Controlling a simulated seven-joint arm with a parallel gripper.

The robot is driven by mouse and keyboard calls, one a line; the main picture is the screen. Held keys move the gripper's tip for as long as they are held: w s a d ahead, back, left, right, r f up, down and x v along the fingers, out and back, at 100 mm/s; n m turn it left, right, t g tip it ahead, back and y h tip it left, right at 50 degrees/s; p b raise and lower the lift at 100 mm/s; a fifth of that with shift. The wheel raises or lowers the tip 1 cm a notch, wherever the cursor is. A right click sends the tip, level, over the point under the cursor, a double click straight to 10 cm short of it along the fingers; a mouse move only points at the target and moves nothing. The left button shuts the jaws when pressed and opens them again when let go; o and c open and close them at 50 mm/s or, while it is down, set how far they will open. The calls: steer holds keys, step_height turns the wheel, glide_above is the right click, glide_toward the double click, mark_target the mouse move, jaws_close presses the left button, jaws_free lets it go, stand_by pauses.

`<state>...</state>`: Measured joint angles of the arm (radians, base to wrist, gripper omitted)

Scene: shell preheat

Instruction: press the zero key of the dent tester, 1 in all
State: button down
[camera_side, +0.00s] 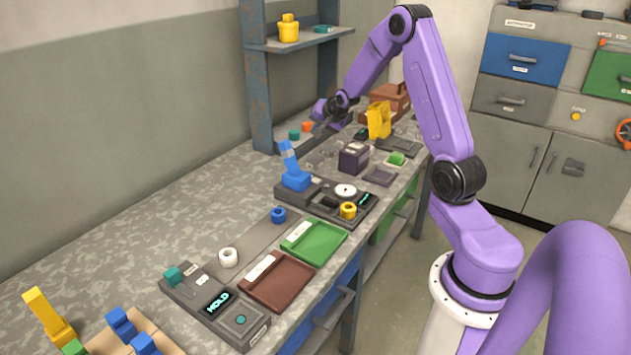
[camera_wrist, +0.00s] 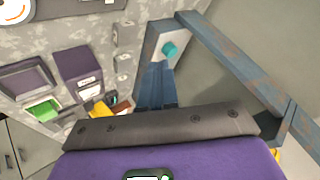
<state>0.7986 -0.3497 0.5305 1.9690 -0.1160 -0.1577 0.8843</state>
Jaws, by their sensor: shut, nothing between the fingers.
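No label in view reads as dent tester, and I cannot make out a zero key. A dark device (camera_side: 325,203) with a white dial, a blue lever and a small lit display stands mid-bench in the side view. A nearer dark unit (camera_side: 180,291) has a lit HOLD display and a teal button (camera_side: 241,320). I cannot tell which of them is the tester. My gripper (camera_side: 320,110) is shut and empty at the far end of the bench, near the shelf post and away from both units.
A green tray (camera_side: 318,243) and a brown tray (camera_side: 285,280) lie along the front edge. The shelf frame (camera_side: 258,90) rises at the back; in the wrist view, its post (camera_wrist: 225,55) is close. Bare bench (camera_side: 110,240) lies left of the units.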

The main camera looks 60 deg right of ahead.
glide_above(318, 181)
step_height(318, 181, down, 6)
steer(key=shift+f, duration=0.15)
steer(key=shift+a+f, duration=0.1)
steer(key=shift+f, duration=4.3)
steer(key=shift+f, duration=0.15)
steer(key=shift+f, duration=0.3)
steer(key=shift+f, duration=0.45)
steer(key=shift+r, duration=0.9)
